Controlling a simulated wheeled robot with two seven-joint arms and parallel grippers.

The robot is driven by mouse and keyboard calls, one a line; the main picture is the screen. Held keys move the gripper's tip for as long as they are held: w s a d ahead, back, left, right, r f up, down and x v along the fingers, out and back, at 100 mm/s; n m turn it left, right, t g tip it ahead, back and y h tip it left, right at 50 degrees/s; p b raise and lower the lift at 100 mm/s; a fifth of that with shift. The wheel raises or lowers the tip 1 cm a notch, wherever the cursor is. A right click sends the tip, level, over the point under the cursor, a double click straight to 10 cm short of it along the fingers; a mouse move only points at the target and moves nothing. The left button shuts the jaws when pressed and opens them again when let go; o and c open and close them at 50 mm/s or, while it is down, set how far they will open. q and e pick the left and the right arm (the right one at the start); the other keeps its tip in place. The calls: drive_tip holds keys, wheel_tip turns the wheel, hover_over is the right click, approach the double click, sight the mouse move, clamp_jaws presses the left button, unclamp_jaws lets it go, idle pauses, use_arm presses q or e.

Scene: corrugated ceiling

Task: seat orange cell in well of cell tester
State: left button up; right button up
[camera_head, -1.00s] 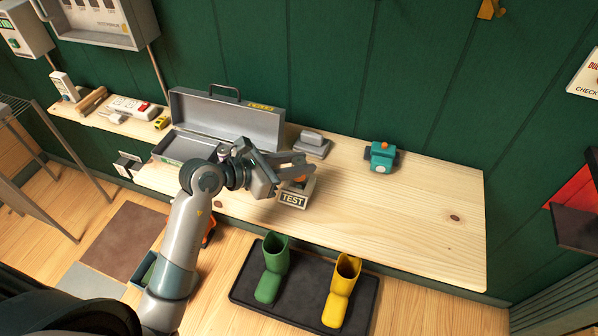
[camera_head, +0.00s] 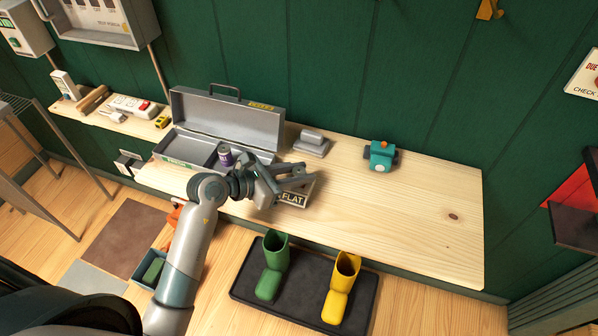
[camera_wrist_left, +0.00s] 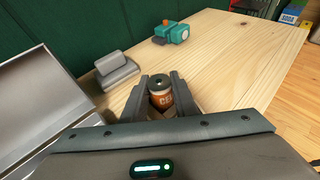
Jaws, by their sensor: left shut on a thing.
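The orange cell (camera_wrist_left: 164,100) stands between the two fingers of my left gripper (camera_wrist_left: 162,84) in the left wrist view, its dark top and orange label showing. My left gripper (camera_head: 304,178) is shut on it at the cell tester (camera_head: 293,200), near the front edge of the bench in the head view. The tester's display reads FLAT. The gripper hides the cell and most of the tester in the head view, so how deep the cell sits in the well cannot be seen. My right gripper is not in view.
An open grey toolbox (camera_head: 262,125) with a purple cell (camera_head: 225,155) inside stands left of the tester. A grey block-like object (camera_head: 311,143) and a teal device (camera_head: 381,156) stand behind. The bench's right side (camera_head: 430,220) is clear. Boots stand on a floor tray.

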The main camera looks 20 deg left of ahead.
use_arm(q)
drive_tip(key=shift+f, duration=0.15)
drive_tip(key=o, duration=1)
drive_tip(key=shift+o, duration=0.7)
drive_tip(key=shift+r, duration=0.2)
